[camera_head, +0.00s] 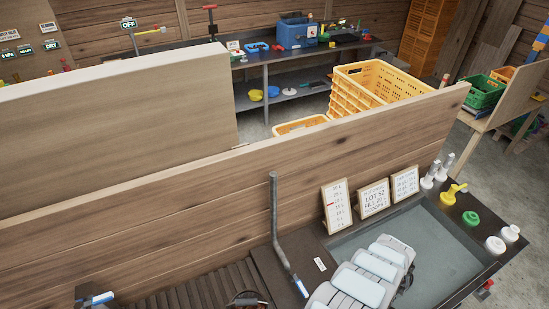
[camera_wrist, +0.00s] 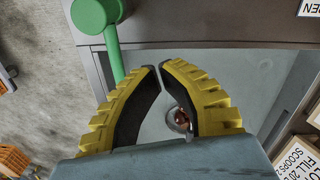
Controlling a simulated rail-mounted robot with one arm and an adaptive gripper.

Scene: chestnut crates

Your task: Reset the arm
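My gripper (camera_wrist: 161,67) shows in the wrist view, with two yellow ribbed fingers and black inner pads. Its tips come nearly together, leaving only a thin gap, and nothing is seen held at the tips. A small round metallic piece with a reddish-brown middle (camera_wrist: 181,121) shows behind the fingers, partly hidden by the right one; I cannot tell what it is. In the head view my pale grey arm shows at the bottom, over the grey basin (camera_head: 440,255). My gripper cannot be made out there.
A green handle-like piece (camera_wrist: 113,50) stands beside the left finger. Three signs (camera_head: 336,205) stand behind the basin, with white bottles (camera_head: 495,245) and a yellow-topped dispenser (camera_head: 452,193) along its rim. A wooden partition (camera_head: 150,215) separates this bench from yellow crates (camera_head: 380,85).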

